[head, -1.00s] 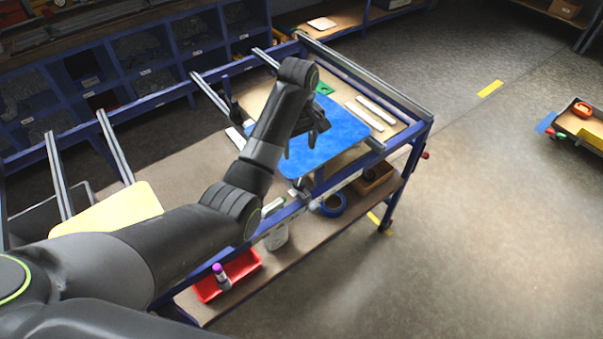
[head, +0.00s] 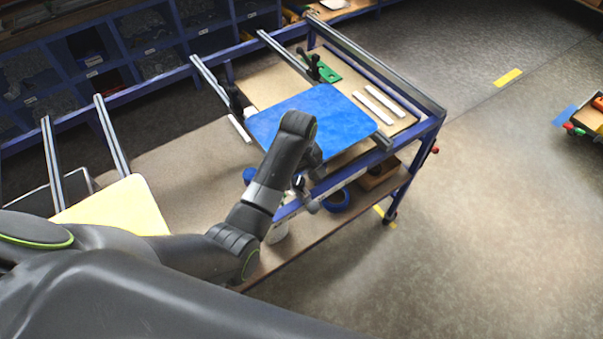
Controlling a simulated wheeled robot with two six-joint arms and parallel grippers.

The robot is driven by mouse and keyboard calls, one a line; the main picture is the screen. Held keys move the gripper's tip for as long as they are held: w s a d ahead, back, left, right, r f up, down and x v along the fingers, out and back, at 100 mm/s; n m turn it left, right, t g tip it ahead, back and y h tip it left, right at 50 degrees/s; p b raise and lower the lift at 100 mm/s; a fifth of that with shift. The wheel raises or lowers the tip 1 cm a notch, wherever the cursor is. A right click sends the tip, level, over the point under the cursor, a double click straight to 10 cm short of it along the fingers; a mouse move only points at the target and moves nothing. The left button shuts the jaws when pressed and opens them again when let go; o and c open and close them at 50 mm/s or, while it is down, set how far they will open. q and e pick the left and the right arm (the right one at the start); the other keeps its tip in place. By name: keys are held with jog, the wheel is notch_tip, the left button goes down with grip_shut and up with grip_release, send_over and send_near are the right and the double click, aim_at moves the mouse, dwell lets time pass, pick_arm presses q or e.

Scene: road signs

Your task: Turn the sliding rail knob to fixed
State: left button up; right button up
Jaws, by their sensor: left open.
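A blue sign plate (head: 325,118) lies across the metal sliding rails of the blue-framed worktable. My left gripper (head: 312,172) is at the plate's near edge, by the front beam, mostly hidden behind my own wrist; it is open, and no object shows in it. A small grey fitting (head: 311,205) shows just below it at the front beam; I cannot tell whether this is the rail knob or how it is turned. Dark clamps stand on the rails at the plate's left (head: 236,101) and far side (head: 313,66). My right gripper is not in view.
A yellow plate (head: 118,208) lies on the rails at left. White strips (head: 378,104) and a green piece (head: 328,74) lie on the tabletop. Blue tape (head: 337,200) is on the lower shelf. The floor at right is open up to a small cart (head: 590,118).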

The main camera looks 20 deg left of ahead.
pick_arm(q)
jog(key=shift+s+r, duration=0.1)
jog(key=shift+s, duration=0.1)
jog(key=shift+w, duration=0.1)
jog(key=c, duration=1)
jog(key=shift+o, duration=0.2)
jog(key=shift+m, duration=0.3)
jog(key=m, duration=0.3)
jog(key=shift+m, duration=1.8)
jog(key=o, duration=1)
jog(key=shift+c, duration=0.2)
